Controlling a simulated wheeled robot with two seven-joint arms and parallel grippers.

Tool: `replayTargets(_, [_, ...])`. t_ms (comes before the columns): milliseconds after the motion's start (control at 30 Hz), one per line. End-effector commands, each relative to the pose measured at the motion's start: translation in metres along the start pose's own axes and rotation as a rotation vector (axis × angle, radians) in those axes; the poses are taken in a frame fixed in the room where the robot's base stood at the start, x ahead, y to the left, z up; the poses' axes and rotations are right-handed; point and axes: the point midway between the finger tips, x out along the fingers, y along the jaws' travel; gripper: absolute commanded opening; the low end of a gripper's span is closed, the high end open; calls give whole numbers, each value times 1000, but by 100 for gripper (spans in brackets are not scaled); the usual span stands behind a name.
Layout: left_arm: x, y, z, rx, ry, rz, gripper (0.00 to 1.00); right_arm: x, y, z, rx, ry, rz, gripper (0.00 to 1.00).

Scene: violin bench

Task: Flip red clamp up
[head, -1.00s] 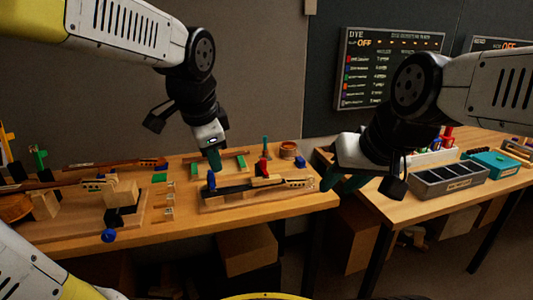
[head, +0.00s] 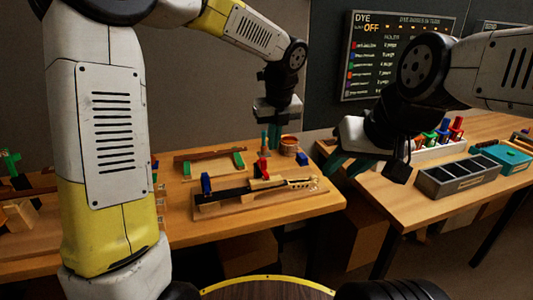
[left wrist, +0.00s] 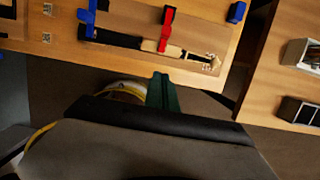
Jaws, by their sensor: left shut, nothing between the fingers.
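The red clamp (head: 262,168) sits on the dark-topped violin neck (head: 240,190) on its board, in the middle of the bench. In the left wrist view the red clamp (left wrist: 167,28) lies across the neck near the top of the picture. My left gripper (head: 275,142) hangs downward behind and slightly right of the clamp in the head view, apart from it. Its green fingers (left wrist: 162,93) are together and empty, pointing toward the neck in the wrist view. My right gripper (head: 348,166) is over the gap between benches, green fingers apart and empty.
A blue clamp (head: 206,183) stands at the neck's left end; a blue block (head: 301,158) stands behind its right end. A round wooden pot (head: 289,145) is at the back. A grey divided bin (head: 457,178) rests on the right bench.

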Motion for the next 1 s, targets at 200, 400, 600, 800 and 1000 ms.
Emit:
replayTargets(200, [4, 0, 0, -3, 1, 0, 0, 0, 0, 0, 0, 0, 0, 36])
replayTargets(400, [31, 1, -1, -2, 4, 3, 0, 0, 0, 0, 0, 0, 0, 36])
replayTargets(600, [74, 1, -1, -2, 5, 3, 0, 0, 0, 0, 0, 0, 0, 36])
replayTargets(800, [104, 0, 11, -8, 1, -1, 0, 0, 0, 0, 0, 0, 0, 36])
replayTargets(1000, [109, 1, 33, -6, 0, -1, 0, 0, 0, 0, 0, 0, 0, 36])
